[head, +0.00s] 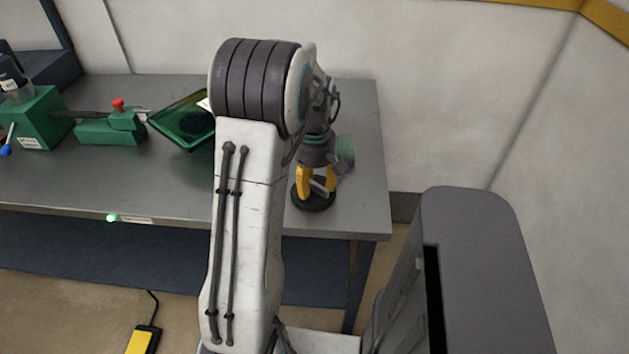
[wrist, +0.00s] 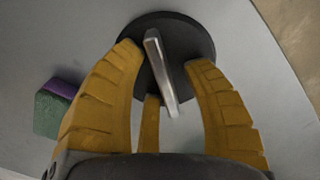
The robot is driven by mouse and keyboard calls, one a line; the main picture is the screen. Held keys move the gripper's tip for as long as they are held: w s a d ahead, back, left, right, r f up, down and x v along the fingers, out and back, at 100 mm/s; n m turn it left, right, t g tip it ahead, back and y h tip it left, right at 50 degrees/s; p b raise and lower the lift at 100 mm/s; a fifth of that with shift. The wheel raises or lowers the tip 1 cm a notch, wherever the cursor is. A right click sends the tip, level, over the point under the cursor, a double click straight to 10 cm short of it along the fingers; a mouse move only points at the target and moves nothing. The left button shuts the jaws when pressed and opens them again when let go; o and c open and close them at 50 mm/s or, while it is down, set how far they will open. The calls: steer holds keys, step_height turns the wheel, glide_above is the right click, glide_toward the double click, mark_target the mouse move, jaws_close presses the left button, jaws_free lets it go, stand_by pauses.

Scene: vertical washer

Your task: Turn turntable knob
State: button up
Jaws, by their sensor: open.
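The turntable knob is a round black disc (head: 313,203) with a raised metal bar handle, near the right end of the grey table. The metal bar (wrist: 160,72) also shows in the wrist view, standing across the disc. My gripper (head: 316,184) is right above the disc, pointing down. In the wrist view my gripper (wrist: 167,62) is open, with yellow fingers on both sides of the bar and a third finger close to its lower left. Gaps show between the bar and the two side fingers. Whether the third finger touches the bar I cannot tell.
A green and purple block (head: 345,152) lies on the table (head: 372,120) just behind the knob. A green tray (head: 182,122) and a green clamp with a red knob (head: 112,126) stand to the left. The table's right edge is close to the disc.

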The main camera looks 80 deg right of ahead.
mark_target(314, 181)
steer(key=shift+r, duration=0.15)
step_height(314, 181, up, 12)
stand_by(0.5)
stand_by(0.4)
